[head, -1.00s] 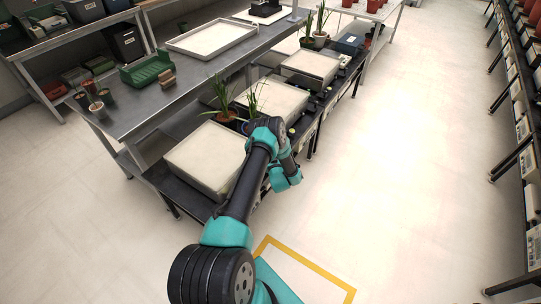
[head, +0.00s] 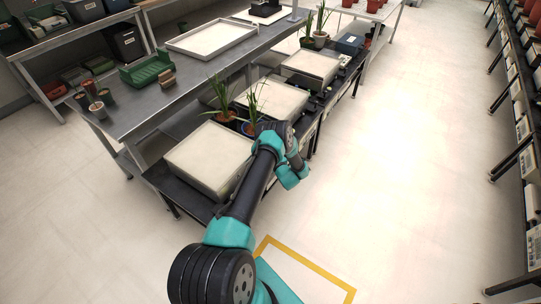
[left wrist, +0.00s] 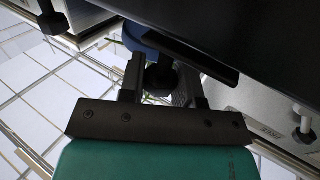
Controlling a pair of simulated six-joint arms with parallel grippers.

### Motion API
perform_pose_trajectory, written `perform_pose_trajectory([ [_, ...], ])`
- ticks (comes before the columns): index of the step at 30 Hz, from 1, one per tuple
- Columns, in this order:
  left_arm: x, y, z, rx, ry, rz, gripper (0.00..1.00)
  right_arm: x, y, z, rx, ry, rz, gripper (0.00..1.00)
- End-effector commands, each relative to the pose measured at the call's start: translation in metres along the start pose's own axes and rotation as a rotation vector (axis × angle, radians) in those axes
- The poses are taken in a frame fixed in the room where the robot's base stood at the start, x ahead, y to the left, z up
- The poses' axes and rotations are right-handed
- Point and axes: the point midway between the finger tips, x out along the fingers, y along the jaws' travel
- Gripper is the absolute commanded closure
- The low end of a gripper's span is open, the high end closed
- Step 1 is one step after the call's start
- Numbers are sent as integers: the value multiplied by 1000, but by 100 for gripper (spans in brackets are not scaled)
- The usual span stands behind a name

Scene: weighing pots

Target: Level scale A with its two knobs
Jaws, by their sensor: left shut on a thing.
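Three scales with pale square plates stand on the low dark bench in the head view: a near one (head: 208,152), a middle one (head: 275,98) and a far one (head: 311,64). I cannot read which is scale A. My left arm reaches to the bench's front edge beside the near and middle scales; its fingers are hidden there. In the left wrist view my left gripper (left wrist: 165,88) has its two fingers on either side of a dark round knob (left wrist: 160,76) and is shut on it, under a dark overhanging edge. My right gripper is not in view.
Potted plants (head: 222,112) stand between the near and middle scales, close to my arm. A higher metal bench (head: 150,95) behind holds a white tray (head: 212,37) and a green crate (head: 146,70). The floor (head: 400,150) to the right is clear.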

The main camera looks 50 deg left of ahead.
Motion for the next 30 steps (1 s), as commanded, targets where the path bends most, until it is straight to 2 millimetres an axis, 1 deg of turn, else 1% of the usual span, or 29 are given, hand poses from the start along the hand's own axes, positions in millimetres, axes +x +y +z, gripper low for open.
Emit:
perform_pose_trajectory([
  [15, 0, 1, 1, -2, 0, -465, 93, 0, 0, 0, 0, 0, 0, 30],
  [21, 0, 0, 1, -3, 1, -603, 93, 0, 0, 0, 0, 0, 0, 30],
  [30, 0, 0, 1, -1, 0, -748, 93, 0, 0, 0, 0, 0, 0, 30],
])
